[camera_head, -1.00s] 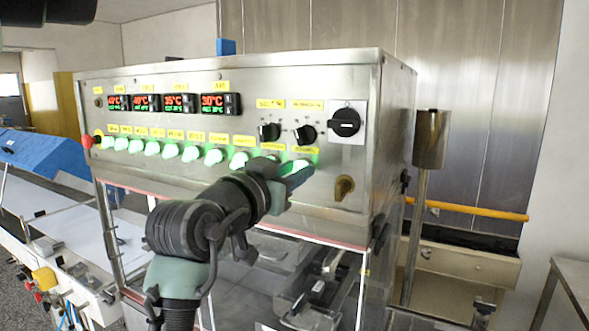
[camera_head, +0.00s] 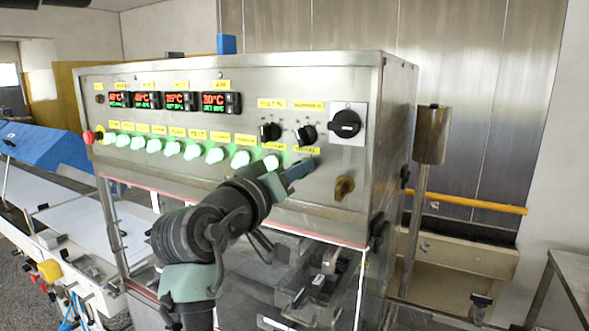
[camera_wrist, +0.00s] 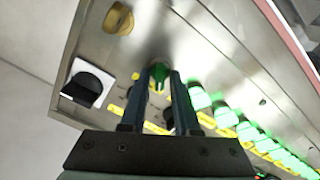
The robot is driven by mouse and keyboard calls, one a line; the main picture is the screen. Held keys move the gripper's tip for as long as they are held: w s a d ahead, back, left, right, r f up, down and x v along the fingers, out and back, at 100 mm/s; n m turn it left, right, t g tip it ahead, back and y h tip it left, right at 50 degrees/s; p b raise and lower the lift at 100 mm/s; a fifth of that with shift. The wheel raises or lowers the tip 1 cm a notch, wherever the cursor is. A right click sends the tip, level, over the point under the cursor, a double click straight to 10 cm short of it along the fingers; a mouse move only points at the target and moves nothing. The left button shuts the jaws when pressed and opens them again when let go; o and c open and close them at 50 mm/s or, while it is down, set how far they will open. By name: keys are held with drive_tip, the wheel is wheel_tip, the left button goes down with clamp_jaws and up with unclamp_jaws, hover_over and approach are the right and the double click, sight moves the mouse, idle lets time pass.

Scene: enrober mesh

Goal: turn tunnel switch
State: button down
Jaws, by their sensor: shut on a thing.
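The control panel (camera_head: 255,200) carries a row of green switches along its lower front. My gripper (camera_head: 300,170) is at the right end of this row and hides the last switch in the head view. In the wrist view, that switch, a green knob (camera_wrist: 159,74), sits between the two fingers of my gripper (camera_wrist: 160,76), which is shut on it. It looks darker than the brightly lit neighbours (camera_wrist: 199,98). Its label is not readable, so I cannot confirm its name.
Two small black knobs (camera_head: 305,135) and a large black rotary switch (camera_head: 344,124) are above and right of my gripper. A brass-coloured knob (camera_head: 344,188) is lower right. Temperature displays (camera_head: 174,101) are at upper left. A metal post (camera_head: 430,135) stands right of the cabinet.

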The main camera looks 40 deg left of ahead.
idle(0.4)
drive_tip(key=c, duration=0.9)
unclamp_jaws()
drive_tip(key=b+v, duration=0.5)
drive_tip(key=v, duration=0.8)
drive_tip(key=shift+f, duration=0.1)
